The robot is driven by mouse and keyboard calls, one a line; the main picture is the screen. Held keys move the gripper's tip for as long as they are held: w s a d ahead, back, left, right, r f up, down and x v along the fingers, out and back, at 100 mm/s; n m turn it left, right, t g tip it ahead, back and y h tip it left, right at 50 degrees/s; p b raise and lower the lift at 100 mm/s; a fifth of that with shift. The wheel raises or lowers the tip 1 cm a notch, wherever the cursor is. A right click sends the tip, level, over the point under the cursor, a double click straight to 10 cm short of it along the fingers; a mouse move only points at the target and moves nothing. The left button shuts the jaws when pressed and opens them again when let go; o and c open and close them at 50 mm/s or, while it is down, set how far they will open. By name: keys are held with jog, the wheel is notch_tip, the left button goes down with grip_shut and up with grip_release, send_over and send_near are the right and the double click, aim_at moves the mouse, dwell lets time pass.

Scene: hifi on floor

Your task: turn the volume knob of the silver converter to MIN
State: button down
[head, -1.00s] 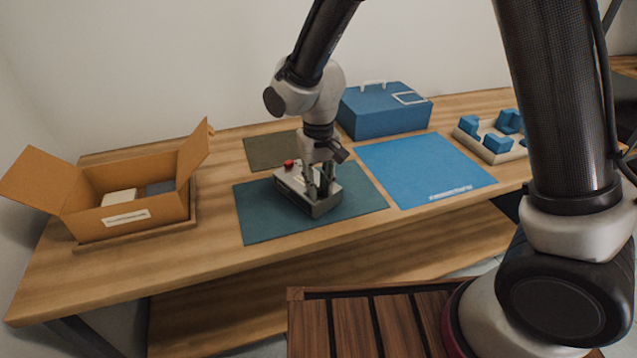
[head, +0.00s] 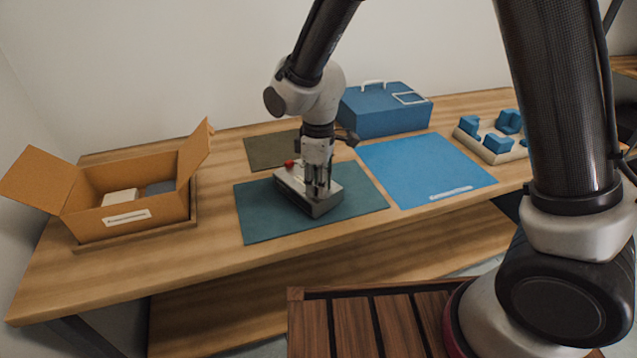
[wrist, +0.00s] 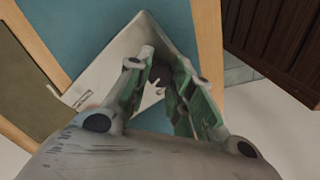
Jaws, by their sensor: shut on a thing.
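The silver converter (head: 292,184) is a small box lying on the dark teal mat (head: 262,222), and it also shows in the wrist view (wrist: 108,72). A red button (head: 289,163) stands on its far left part. My gripper (head: 318,194) points down at the near right part of its top, and in the wrist view its green-padded fingers (wrist: 167,92) reach down to the top face. The fingers are shut on the volume knob, which is mostly hidden between them; a small dark round part (wrist: 163,73) shows there. The knob's setting cannot be read.
An open cardboard box (head: 88,228) stands at the left. A blue case (head: 378,112) is at the back, with a blue mat (head: 425,168) before it. A tray with blue blocks (head: 492,150) is at the right. A brown-green mat (head: 268,152) lies behind the converter.

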jog(key=shift+n, duration=1.6)
jog(key=c, duration=1.2)
grip_release()
jog(key=shift+r, duration=0.15)
notch_tip(320, 180, up, 12)
